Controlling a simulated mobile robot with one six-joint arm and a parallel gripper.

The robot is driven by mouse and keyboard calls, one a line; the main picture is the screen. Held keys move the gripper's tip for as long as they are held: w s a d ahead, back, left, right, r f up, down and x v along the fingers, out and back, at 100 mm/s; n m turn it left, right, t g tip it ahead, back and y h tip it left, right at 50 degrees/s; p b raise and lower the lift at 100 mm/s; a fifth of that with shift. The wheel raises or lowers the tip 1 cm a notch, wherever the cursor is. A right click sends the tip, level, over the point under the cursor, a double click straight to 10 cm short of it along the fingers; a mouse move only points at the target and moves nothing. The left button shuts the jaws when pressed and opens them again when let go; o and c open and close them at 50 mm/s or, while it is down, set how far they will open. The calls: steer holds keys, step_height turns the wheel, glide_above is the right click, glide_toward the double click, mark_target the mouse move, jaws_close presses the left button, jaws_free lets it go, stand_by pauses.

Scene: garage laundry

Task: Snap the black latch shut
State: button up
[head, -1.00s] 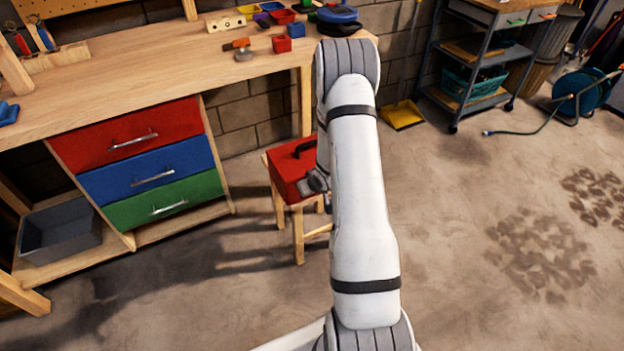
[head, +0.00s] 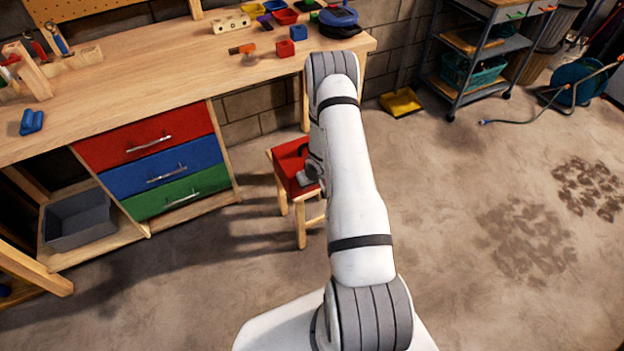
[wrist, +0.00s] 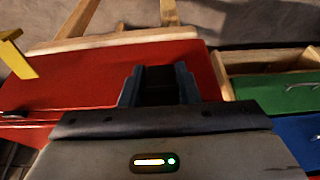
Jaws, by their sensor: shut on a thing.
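A red toolbox (head: 288,165) sits on a small wooden stool in the head view, partly behind my arm. Its red surface (wrist: 80,75) fills much of the wrist view. My gripper (wrist: 160,84) is at the box, with its two fingers on either side of a black piece (wrist: 160,77). The piece looks like the black latch, and the fingers are shut on it. The gripper body hides its lower part, so I cannot tell how far it is turned. In the head view my arm covers the fingertips.
The wooden workbench (head: 120,95) with red, blue and green drawers stands left of the stool (head: 301,225). A grey bin (head: 80,222) is on its lower shelf. A yellow dustpan (head: 400,103) and a shelf cart (head: 490,55) stand behind.

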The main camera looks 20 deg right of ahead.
stand_by(0.3)
steer(key=o, duration=1)
steer(key=v, duration=0.7)
steer(key=shift+s+r+p, duration=0.15)
steer(key=shift+r+p, duration=0.2)
steer(key=shift+p, duration=0.05)
